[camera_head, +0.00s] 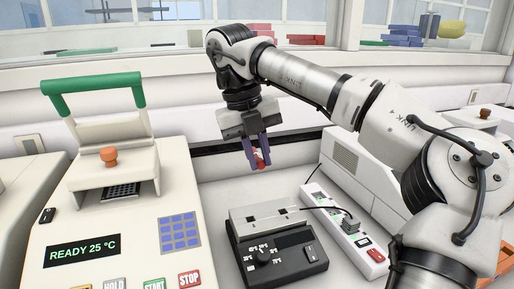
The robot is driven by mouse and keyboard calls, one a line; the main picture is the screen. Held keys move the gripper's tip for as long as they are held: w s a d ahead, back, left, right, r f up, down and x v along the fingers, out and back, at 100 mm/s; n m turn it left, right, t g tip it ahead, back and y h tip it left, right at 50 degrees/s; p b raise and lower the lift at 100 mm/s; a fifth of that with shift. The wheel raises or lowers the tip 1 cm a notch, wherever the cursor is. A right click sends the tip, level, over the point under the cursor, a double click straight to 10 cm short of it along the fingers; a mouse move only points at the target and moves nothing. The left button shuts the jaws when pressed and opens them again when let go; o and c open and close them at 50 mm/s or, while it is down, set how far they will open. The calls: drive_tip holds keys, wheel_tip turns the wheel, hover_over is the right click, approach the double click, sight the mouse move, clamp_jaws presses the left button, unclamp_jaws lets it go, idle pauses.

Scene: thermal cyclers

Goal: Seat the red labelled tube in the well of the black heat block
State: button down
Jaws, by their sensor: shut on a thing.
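My gripper (257,165), with dark purple fingers pointing down, is shut on a small red tube (260,157). The tube sits between the fingertips and is mostly hidden by them; I cannot make out its label. The black heat block (287,262) stands on the bench below, with a dial, a small switch and a grey top section (262,214). Small dark spots show on the grey top, but I cannot tell which is the well. In the picture, the gripper and tube are above the far edge of the heat block, apart from it.
A thermal cycler (122,226) with its green-handled lid raised stands left, its display reading READY 25 °C. A white power strip (343,232) with a plug and cable lies right of the heat block. A grey vented box (365,178) stands behind the strip.

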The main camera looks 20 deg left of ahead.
drive_tip(key=w+a+f+m+g+y+p, duration=0.2)
drive_tip(key=w+f+m+g+y+p, duration=0.15)
drive_tip(key=f+m+g+y, duration=0.95)
wheel_tip(320, 180, up, 7)
drive_tip(key=w+d+m+t+y+p, duration=0.1)
drive_tip(key=m+t+y+p, duration=0.2)
drive_tip(key=m+t+y, duration=0.4)
drive_tip(key=m+t, duration=0.5)
drive_tip(key=t, duration=0.3)
drive_tip(key=shift+w+m, duration=0.2)
drive_tip(key=shift+m, duration=0.1)
